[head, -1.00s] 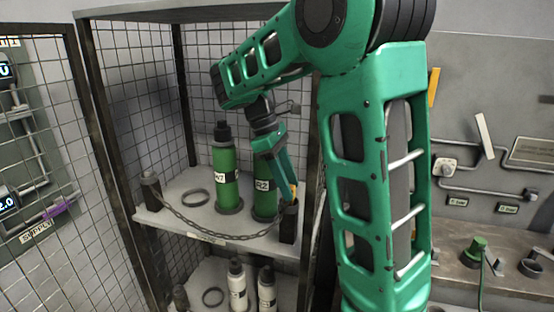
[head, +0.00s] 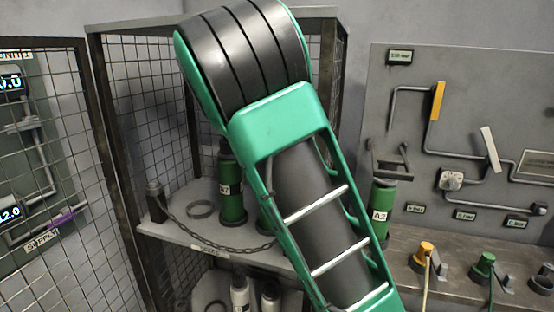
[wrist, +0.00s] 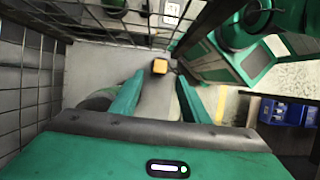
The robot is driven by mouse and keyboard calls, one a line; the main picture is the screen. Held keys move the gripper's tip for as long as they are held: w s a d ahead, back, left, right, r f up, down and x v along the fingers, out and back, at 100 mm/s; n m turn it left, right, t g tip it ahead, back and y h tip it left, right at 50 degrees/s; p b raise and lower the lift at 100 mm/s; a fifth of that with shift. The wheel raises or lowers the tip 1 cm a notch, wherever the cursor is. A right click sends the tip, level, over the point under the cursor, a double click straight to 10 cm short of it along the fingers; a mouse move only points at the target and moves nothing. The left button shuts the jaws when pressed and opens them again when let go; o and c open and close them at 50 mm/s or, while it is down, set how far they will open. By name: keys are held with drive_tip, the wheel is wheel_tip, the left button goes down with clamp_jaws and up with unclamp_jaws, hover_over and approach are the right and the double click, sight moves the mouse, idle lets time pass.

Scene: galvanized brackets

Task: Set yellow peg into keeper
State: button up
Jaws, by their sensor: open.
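The yellow peg (wrist: 160,66) shows in the wrist view as a small yellow block just beyond the fingertips, above a pale shelf surface. My gripper (wrist: 161,84) is open, with its two green fingers spread on either side of the line to the peg and nothing between them. The peg's lower end is hidden, so I cannot tell whether it sits in the keeper. In the head view my arm covers the gripper, the peg and the keeper. A chain (head: 220,247) runs along the shelf front from a left post (head: 156,202) and passes behind my arm.
The caged shelf (head: 180,235) holds a green bottle (head: 231,190) and a loose ring (head: 200,209). White bottles stand below. Mesh panels close in the sides. At right, a bench holds a green A2 bottle (head: 380,212), a yellow-capped fitting (head: 427,250) and a green-capped fitting (head: 484,265).

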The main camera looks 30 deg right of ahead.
drive_tip(key=shift+w+a+r, duration=0.1)
drive_tip(key=shift+a+r, duration=0.05)
drive_tip(key=shift+r, duration=0.35)
idle(0.3)
